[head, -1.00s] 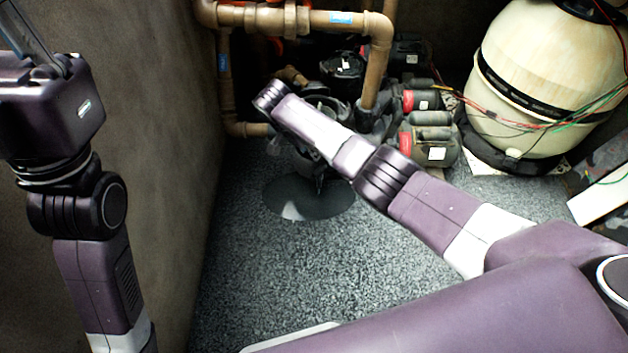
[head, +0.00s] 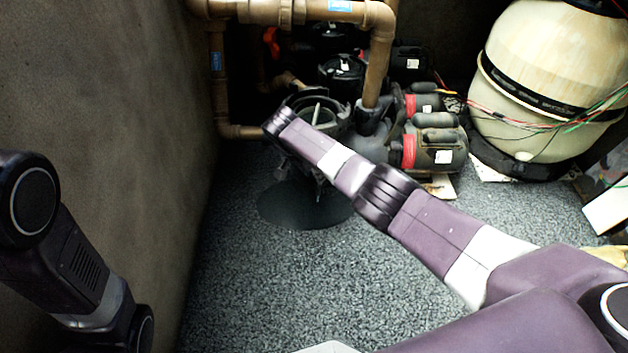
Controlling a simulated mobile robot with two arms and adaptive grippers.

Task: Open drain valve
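I cannot pick out the drain valve for certain. An orange-red part (head: 272,42) shows behind the brown pipes at the back, partly hidden. My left gripper is out of view; only part of the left arm shows at the lower left.
Brown pipes (head: 380,50) run along the back. Black pumps with red bands (head: 435,148) stand right of them. A large cream filter tank (head: 540,75) with loose wires is at the right. A rough wall (head: 120,110) bounds the left. The speckled floor (head: 270,270) is clear in front.

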